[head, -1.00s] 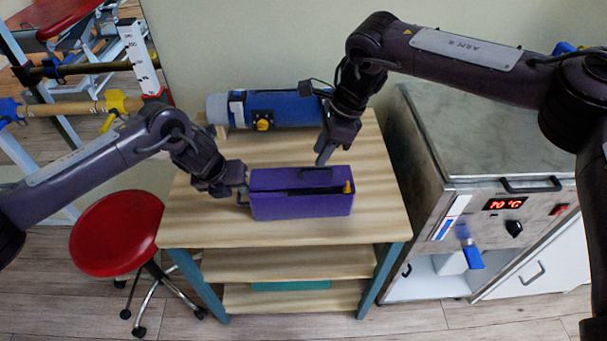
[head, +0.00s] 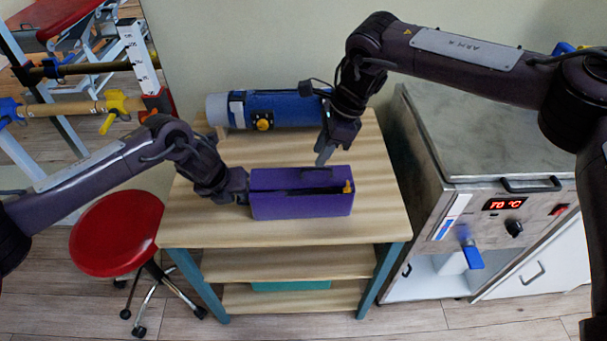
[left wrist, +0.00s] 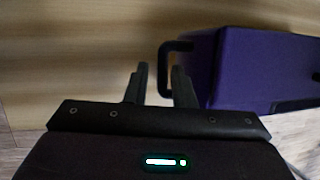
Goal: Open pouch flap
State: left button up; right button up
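The purple pouch (head: 300,205) stands on the wooden table. Its top flap (head: 285,177) carries a dark handle, and a dark slit runs along the front edge of the flap. My left gripper (head: 243,184) is at the pouch's left end. In the left wrist view, the pouch (left wrist: 255,70) has a black side handle (left wrist: 165,58). There, the fingers of my left gripper (left wrist: 160,75) are apart, with the handle's bar at or between their tips; contact is unclear. My right gripper (head: 323,157) points down just behind and above the flap; its finger gap is not clear.
A blue cylinder (head: 280,108) lies at the back of the table (head: 375,190). A steel heating unit (head: 480,130) stands to the right, a red stool (head: 115,232) to the left. The table's front strip is clear.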

pick_arm(q)
grip_shut()
pick_arm(e)
jog(key=shift+f, duration=0.15)
jog(key=shift+f, duration=2.2)
jog(key=c, duration=0.6)
